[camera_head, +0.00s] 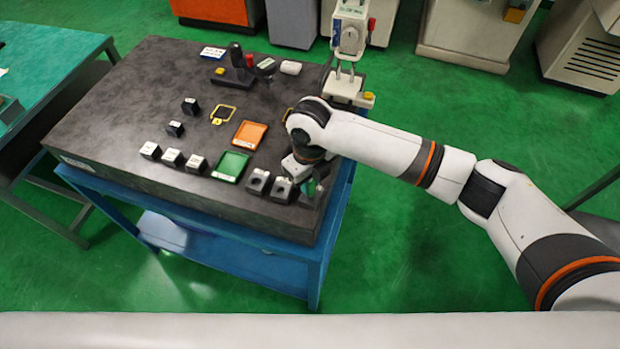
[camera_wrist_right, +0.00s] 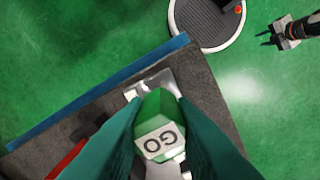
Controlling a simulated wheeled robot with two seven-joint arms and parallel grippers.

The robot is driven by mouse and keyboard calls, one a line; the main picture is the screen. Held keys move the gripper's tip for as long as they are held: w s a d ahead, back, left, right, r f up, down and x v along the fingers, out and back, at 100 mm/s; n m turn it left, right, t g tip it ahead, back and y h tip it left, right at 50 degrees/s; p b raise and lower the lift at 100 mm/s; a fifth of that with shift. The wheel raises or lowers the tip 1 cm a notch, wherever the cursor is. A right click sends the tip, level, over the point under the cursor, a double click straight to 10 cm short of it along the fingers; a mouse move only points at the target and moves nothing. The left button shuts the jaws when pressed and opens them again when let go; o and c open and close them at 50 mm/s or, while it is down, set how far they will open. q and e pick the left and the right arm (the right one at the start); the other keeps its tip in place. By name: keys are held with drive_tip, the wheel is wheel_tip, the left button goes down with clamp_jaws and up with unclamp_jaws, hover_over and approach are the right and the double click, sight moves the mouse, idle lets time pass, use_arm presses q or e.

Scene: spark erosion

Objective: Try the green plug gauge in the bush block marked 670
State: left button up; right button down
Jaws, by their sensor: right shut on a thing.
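My right gripper (camera_head: 311,186) is low over the near right corner of the dark table top, beside the holed bush blocks. In the right wrist view, my right gripper (camera_wrist_right: 160,108) is shut on the green plug gauge (camera_wrist_right: 158,112), which has a white label reading GO. A grey block shows partly behind the gauge; whether the gauge is in a bore is hidden. One bush block (camera_head: 258,181) and another bush block (camera_head: 283,188) stand beside the gripper in the head view. Their markings are too small to read.
A green tray (camera_head: 231,166) and an orange tray (camera_head: 250,134) lie left of my right arm. Several small labelled blocks (camera_head: 171,157) stand in a row near the front edge. A white device (camera_head: 349,40) stands at the back right. The table's left part is clear.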

drive_tip(key=shift+r, duration=0.1)
drive_tip(key=shift+r+p, duration=1.25)
drive_tip(key=shift+r, duration=0.05)
drive_tip(key=shift+r+p, duration=0.6)
drive_tip(key=shift+r, duration=0.55)
